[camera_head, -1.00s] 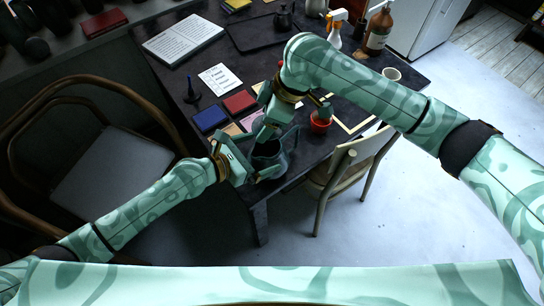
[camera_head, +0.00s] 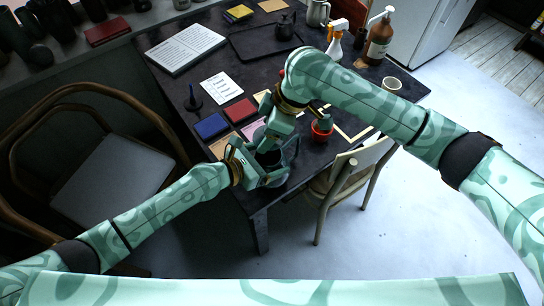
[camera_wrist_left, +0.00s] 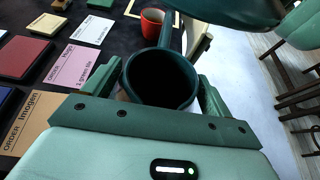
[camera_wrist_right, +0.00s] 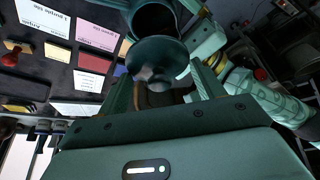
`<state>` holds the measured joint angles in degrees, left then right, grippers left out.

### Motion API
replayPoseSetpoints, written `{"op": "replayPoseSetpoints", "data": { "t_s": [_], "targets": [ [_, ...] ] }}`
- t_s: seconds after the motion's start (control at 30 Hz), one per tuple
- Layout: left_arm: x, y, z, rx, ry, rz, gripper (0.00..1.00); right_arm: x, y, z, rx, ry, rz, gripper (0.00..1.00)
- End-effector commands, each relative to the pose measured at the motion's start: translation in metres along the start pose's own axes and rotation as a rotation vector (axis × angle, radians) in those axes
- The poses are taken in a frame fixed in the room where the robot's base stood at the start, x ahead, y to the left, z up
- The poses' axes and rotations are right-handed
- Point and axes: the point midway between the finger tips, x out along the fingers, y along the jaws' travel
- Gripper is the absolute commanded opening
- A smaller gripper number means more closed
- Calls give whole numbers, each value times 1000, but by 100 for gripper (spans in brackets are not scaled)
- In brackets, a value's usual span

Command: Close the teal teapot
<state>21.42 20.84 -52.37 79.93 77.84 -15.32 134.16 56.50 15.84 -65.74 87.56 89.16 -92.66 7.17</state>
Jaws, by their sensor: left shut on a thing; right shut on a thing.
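The teal teapot (camera_head: 281,178) is at the table's near edge, its dark round opening uncovered in the left wrist view (camera_wrist_left: 160,79). My left gripper (camera_head: 264,177) is shut on the teapot's body, one finger on each side. My right gripper (camera_head: 268,146) is above the teapot. In the right wrist view it is shut on the teal lid (camera_wrist_right: 157,57), with the knob between its fingers. The lid is apart from the opening, off to one side. In the left wrist view the lid (camera_wrist_left: 225,14) looms close at the top. In the head view the right gripper hides it.
Blue (camera_head: 211,126) and red (camera_head: 240,110) pads and order cards lie left of the grippers. A white chair (camera_head: 350,175) is at the near table edge.

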Motion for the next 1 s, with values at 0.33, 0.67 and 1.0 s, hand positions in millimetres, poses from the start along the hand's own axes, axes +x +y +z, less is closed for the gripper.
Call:
{"op": "replayPoseSetpoints", "data": {
  "t_s": [0.33, 0.67, 1.0],
  "targets": [
    [0, 0, 0, -1, 1, 0, 44, 39, 0, 16, 0, -1, 0, 41],
    [0, 0, -1, -1, 1, 1, 44, 39, 0, 16, -1, -1, 1, 41],
    [0, 0, -1, -1, 1, 1, 43, 46, 0, 19, 0, -1, -1, 41]
  ]
}}
